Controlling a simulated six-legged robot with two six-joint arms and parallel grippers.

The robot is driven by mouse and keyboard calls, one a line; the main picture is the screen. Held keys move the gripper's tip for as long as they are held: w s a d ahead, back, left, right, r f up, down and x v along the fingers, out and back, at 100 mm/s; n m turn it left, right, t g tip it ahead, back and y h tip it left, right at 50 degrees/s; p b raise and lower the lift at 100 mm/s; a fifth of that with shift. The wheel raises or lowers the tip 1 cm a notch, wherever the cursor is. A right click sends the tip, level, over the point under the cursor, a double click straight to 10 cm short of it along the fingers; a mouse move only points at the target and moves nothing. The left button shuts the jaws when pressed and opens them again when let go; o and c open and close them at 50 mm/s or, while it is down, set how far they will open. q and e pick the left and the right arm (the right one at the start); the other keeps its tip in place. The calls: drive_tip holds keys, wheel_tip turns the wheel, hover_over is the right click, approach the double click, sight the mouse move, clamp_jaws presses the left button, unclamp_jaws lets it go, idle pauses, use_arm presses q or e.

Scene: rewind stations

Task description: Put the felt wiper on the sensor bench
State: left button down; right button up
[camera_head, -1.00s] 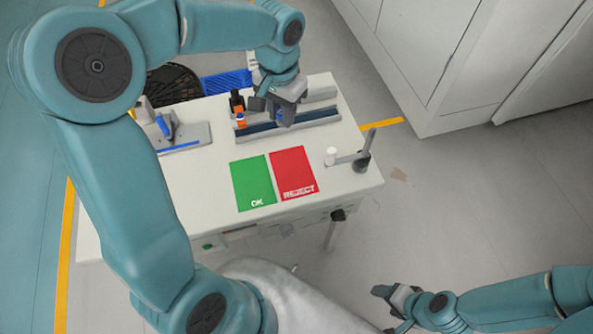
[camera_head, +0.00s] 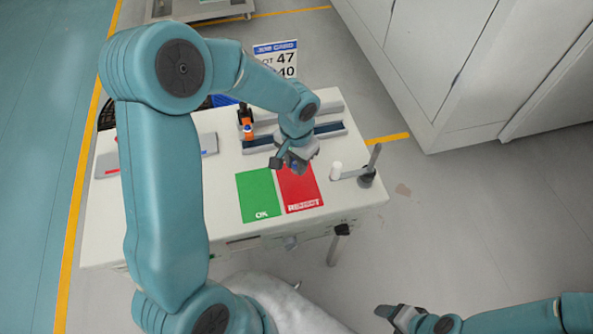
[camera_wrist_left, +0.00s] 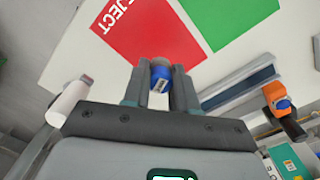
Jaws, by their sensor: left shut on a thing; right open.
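My left gripper (camera_head: 289,164) is shut on a small blue piece with a grey rounded end. In the left wrist view the blue piece (camera_wrist_left: 160,77) sits between the two fingers, in front of the red mat. I cannot tell whether this piece is the felt wiper. The white bench (camera_head: 218,165) stands before me and carries a green OK mat (camera_head: 257,192) and a red REJECT mat (camera_head: 300,192). The gripper is over the upper part of the red mat; its height above it is unclear. My right gripper (camera_head: 392,312) is open and empty, off the bench at lower right.
A grey rail with a dark slot (camera_head: 327,129) and an orange device (camera_head: 248,131) stand at the back. A white cylinder (camera_head: 336,170) and a dark post (camera_head: 373,160) stand at the right edge. A lot card (camera_head: 275,55) is behind the bench. Grey cabinets are at right.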

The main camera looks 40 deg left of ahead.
use_arm(q)
drive_tip(key=f, duration=0.3)
drive_tip(key=shift+s+d+f, duration=0.2)
drive_tip(key=shift+d+f, duration=0.05)
drive_tip(key=shift+f, duration=0.1)
drive_tip(key=shift+w+a+f, duration=0.15)
drive_tip(key=shift+f, duration=0.15)
drive_tip(key=shift+f+b, duration=0.2)
drive_tip(key=shift+b, duration=0.15)
drive_tip(key=c, duration=0.9)
unclamp_jaws()
drive_tip(key=shift+r, duration=0.1)
